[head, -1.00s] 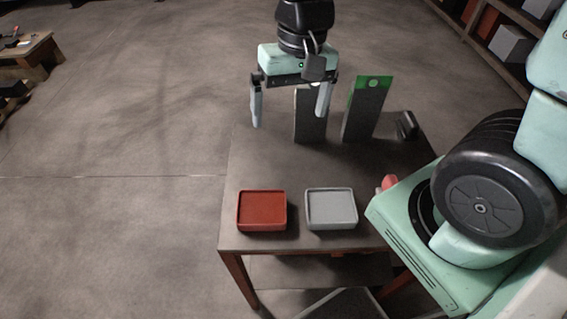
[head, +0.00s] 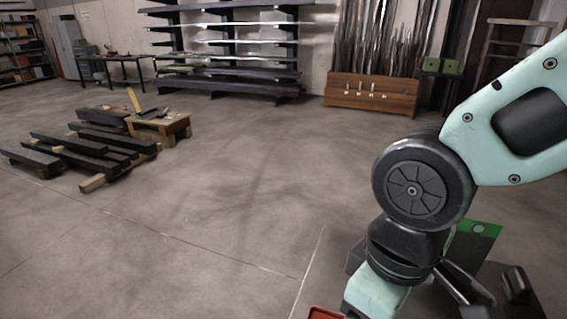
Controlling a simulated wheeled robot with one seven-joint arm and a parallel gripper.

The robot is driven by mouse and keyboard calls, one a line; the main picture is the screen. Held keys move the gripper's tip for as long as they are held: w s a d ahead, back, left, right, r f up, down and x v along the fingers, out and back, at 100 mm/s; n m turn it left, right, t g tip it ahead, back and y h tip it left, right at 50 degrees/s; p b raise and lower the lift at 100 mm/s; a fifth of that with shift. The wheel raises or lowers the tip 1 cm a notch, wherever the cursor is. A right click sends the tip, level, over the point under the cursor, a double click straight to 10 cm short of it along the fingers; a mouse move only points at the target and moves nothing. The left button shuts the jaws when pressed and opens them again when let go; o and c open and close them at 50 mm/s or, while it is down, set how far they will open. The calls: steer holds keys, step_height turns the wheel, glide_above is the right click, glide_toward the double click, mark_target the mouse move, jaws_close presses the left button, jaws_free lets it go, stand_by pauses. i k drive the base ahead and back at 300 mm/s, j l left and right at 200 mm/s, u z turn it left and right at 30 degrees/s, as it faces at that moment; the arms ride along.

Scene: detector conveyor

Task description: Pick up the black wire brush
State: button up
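I cannot make out a black wire brush in the head view. Small items lie on a low wooden bench (head: 170,124) at the left, too small to tell apart. My gripper (head: 374,294) shows only as its mint body at the bottom edge, above the near table. Its fingers are not visible, so I cannot tell whether it is open or shut. A dark object (head: 517,284) stands on the near table at the lower right; I cannot tell what it is.
The near table (head: 325,262) fills the lower right, with a green-topped panel (head: 478,232) and a bit of a red tray (head: 322,314). Dark beams (head: 85,148) lie on the floor at left. A metal rack (head: 230,60) stands at the back. The middle floor is clear.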

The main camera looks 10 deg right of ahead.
mark_target(516, 286)
steer(key=k+j+z, duration=0.2)
steer(key=k, duration=0.2)
steer(key=j+z, duration=0.1)
steer(key=z, duration=1)
steer(key=i+j, duration=0.1)
steer(key=i, duration=0.4)
